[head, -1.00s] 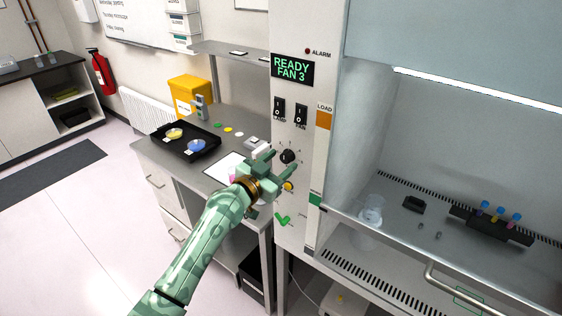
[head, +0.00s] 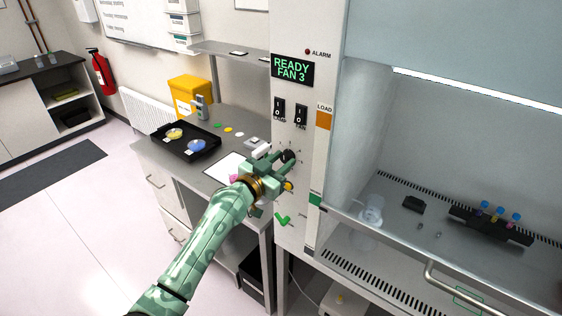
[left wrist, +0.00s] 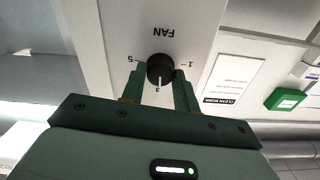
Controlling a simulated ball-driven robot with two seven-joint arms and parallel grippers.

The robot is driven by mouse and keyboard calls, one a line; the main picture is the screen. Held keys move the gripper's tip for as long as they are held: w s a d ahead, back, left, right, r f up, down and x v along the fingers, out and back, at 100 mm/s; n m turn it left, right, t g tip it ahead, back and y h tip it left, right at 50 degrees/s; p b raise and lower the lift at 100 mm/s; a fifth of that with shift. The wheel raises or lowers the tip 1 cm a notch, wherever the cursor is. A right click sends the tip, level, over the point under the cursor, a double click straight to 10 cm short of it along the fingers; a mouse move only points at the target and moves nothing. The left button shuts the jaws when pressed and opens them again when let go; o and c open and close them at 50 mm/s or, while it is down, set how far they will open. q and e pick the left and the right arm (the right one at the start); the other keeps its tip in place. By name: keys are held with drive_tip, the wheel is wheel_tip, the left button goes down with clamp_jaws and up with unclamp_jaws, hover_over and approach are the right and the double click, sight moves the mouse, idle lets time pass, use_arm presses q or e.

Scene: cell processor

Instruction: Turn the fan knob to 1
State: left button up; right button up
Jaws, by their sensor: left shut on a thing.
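The black fan knob (head: 288,156) is on the white front panel of the cabinet, below two rocker switches. In the left wrist view the knob (left wrist: 160,68) sits under the upside-down word FAN, with marks 1, 3 and 5 around it. Its white pointer line is at 3. The display (head: 292,70) reads READY FAN 3. My left gripper (head: 282,163) is at the panel, with its two green fingers on either side of the knob, shut on it. The fingers (left wrist: 160,82) also show in the left wrist view. My right gripper is in neither view.
A yellow knob or button (head: 289,186) lies just below the gripper on the panel. The bench (head: 215,172) to the left holds a black tray (head: 172,145). The hood's sash handle (head: 470,293) is at the lower right.

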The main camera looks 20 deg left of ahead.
use_arm(q)
drive_tip(key=n+p, duration=0.1)
drive_tip(key=n, duration=0.4)
drive_tip(key=shift+r, duration=0.1)
drive_tip(key=n+p, duration=0.1)
drive_tip(key=n, duration=0.3)
drive_tip(key=shift+a, duration=0.1)
drive_tip(key=n+p, duration=0.1)
drive_tip(key=n, duration=0.9)
drive_tip(key=shift+n, duration=0.3)
drive_tip(key=o, duration=1)
drive_tip(key=shift+a, duration=0.1)
